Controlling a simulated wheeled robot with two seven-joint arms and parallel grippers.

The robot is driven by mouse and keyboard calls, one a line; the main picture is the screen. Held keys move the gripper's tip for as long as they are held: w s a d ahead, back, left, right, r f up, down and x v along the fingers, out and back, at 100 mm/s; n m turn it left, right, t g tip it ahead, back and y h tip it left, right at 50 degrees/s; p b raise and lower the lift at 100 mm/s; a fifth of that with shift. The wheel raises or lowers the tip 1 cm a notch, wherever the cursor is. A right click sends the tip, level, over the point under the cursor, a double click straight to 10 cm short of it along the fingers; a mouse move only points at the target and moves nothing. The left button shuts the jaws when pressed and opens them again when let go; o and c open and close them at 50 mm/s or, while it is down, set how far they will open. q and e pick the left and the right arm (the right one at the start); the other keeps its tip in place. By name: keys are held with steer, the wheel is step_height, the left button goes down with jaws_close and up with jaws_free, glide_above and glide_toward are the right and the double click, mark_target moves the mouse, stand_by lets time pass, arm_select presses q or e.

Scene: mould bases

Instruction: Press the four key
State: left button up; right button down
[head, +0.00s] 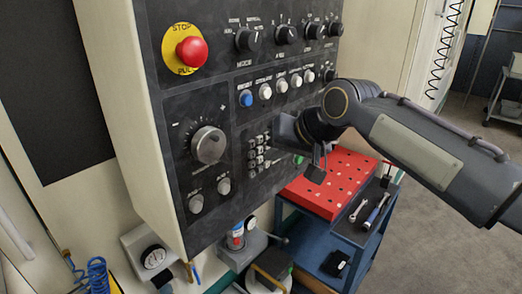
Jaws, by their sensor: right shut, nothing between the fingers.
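The dark control panel (218,95) fills the middle of the head view. Its small keypad (254,156) has several grey keys low on the panel's right half. Key markings are too small to read, so I cannot tell which is the four key. My right gripper (300,165) is shut and empty, just right of the keypad and in front of the panel. It hides part of the panel beside the keys, and I cannot tell whether it touches the panel. My left gripper is out of view.
A red and yellow stop button (190,50), a row of selector knobs (286,34), coloured push buttons (265,91) and a large dial (208,145) surround the keypad. A blue cart (322,262) with a red perforated block (328,183) and wrenches stands below right.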

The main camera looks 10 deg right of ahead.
steer(key=shift+w+a, duration=0.15)
steer(key=shift+w+a, duration=0.15)
steer(key=shift+w, duration=0.05)
steer(key=shift+w+a+p, duration=0.2)
steer(key=shift+w+p, duration=0.1)
steer(key=shift+p, duration=0.2)
stand_by(0.6)
steer(key=shift+s, duration=0.1)
steer(key=shift+s+d+b, duration=0.3)
steer(key=shift+s+d, duration=0.2)
steer(key=shift+s, duration=0.05)
steer(key=s+d, duration=0.1)
steer(key=s, duration=0.1)
steer(key=s+d+b, duration=0.1)
steer(key=s+d, duration=0.1)
stand_by(0.7)
